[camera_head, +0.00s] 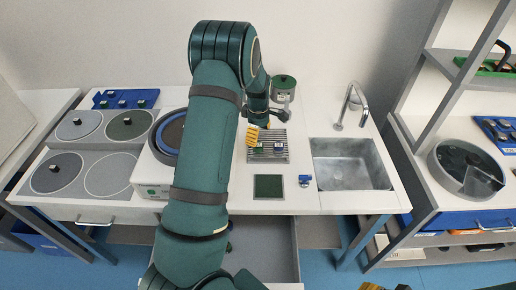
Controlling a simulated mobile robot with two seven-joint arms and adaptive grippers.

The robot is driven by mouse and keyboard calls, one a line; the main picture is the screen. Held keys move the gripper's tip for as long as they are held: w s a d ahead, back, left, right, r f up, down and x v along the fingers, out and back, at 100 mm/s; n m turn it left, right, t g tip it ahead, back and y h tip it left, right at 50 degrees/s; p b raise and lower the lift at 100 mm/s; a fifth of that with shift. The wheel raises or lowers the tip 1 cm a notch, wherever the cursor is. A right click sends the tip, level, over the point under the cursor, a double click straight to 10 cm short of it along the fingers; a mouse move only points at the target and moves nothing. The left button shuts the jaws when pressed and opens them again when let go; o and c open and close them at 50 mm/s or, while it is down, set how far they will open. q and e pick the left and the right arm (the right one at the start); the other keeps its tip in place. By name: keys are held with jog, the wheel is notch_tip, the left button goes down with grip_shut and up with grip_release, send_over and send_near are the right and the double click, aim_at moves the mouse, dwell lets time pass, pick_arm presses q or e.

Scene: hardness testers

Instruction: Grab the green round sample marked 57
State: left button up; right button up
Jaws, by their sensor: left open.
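A grey ribbed rack (268,157) stands on the white bench left of the sink. Small dark samples, one at its left (252,147) and one at its right (278,147), sit on it. Their colours and numbers are too small to read, so I cannot tell which is the green round sample marked 57. My left arm rises through the middle and bends down behind the rack. My left gripper (255,136), with a yellow ribbed finger part, is open near the rack's back left corner, close to the left sample. Contact with it cannot be made out.
A sink (350,165) with a tap (350,105) is right of the rack. A green-topped device (283,90) stands behind it. A dark green square pad (268,186) and a small blue block (305,181) lie in front. Polishing discs (128,124) are at left.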

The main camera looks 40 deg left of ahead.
aim_at(259, 145)
pick_arm(q)
jog(key=shift+w+a+f+b, duration=0.1)
jog(key=shift+f+b, duration=0.15)
jog(key=shift+f, duration=1.35)
jog(key=shift+w+a+f+b, duration=0.1)
jog(key=shift+f+b, duration=0.15)
jog(key=shift+f, duration=1.3)
jog(key=shift+d, duration=0.1)
grip_shut()
